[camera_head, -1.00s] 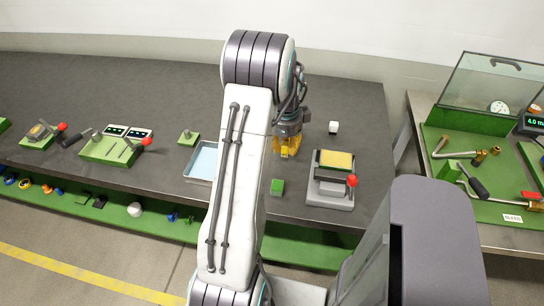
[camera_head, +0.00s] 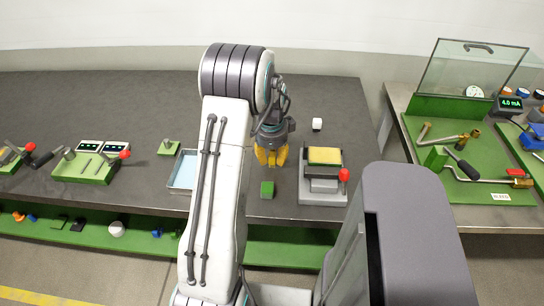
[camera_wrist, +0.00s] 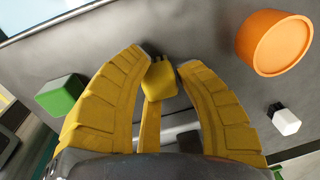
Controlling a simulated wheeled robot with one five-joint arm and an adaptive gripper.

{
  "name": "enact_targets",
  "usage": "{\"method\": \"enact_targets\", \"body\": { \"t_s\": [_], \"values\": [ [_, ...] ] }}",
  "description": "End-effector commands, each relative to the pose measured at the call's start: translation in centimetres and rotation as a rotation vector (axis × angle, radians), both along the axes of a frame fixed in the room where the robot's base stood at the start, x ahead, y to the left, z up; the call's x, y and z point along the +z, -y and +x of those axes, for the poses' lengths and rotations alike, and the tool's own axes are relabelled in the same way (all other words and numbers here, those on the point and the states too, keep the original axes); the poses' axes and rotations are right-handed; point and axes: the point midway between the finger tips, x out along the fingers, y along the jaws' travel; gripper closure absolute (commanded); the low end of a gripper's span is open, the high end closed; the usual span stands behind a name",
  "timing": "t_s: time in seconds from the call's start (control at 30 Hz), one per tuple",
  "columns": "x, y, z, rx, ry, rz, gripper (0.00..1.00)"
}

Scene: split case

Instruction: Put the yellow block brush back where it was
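In the head view my gripper (camera_head: 271,157) hangs over the dark table with its yellow fingers pointing down. I see no clearly held object. A flat yellow block (camera_head: 324,155) lies on top of a grey device (camera_head: 322,198) to the right of my gripper. I cannot tell whether it is the brush.
A green block (camera_head: 267,189) lies in front of my gripper, a white block (camera_head: 317,124) behind right. An orange round object (camera_wrist: 273,42) shows only in the wrist view. A blue-lined tray (camera_head: 184,170) is left. The device has a red-knobbed lever (camera_head: 344,175). Open table lies behind.

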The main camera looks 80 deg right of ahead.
Motion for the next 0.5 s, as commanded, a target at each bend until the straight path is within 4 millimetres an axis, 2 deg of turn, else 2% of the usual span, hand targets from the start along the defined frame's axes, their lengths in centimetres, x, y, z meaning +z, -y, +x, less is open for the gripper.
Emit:
{"method": "enact_targets", "body": {
  "t_s": [0.03,0.17,0.5],
  "values": [
    [0.04,0.01,0.0,0.0,0.0,0.0,0.66],
    [0.04,0.01,0.01,0.0,0.0,0.0,0.54],
    [0.42,0.01,0.01,0.0,0.0,0.0,0.54]
  ]
}}
